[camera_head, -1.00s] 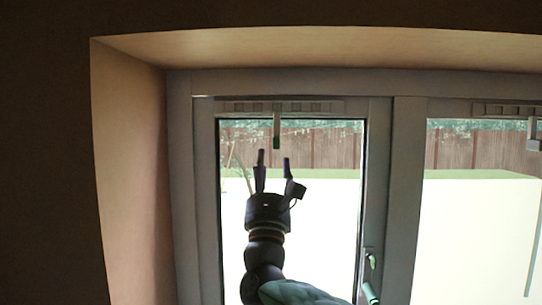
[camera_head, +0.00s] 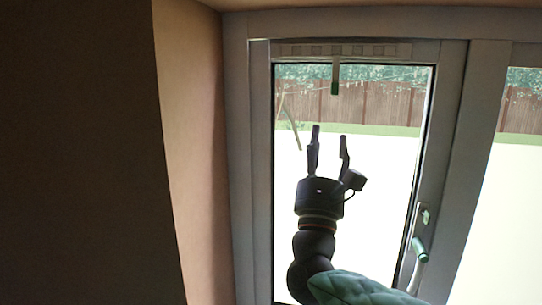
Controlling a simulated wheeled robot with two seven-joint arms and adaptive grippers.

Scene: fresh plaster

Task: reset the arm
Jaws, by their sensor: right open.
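My right gripper (camera_head: 329,134) is raised in front of the left window pane, its two dark fingers pointing up. The fingers are apart with nothing between them. The dark wrist and a green-covered part of my arm (camera_head: 360,290) come in from below. The gripper appears below a small hanging green-tipped strip (camera_head: 335,78) at the top of the window frame; no contact shows. My left gripper is not in view.
A grey window frame (camera_head: 455,150) surrounds the panes. A handle (camera_head: 419,248) with a green grip sits at the lower right of the left sash. The plaster reveal (camera_head: 190,140) and a dark wall (camera_head: 80,150) lie to the left. A fence (camera_head: 390,104) shows outside.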

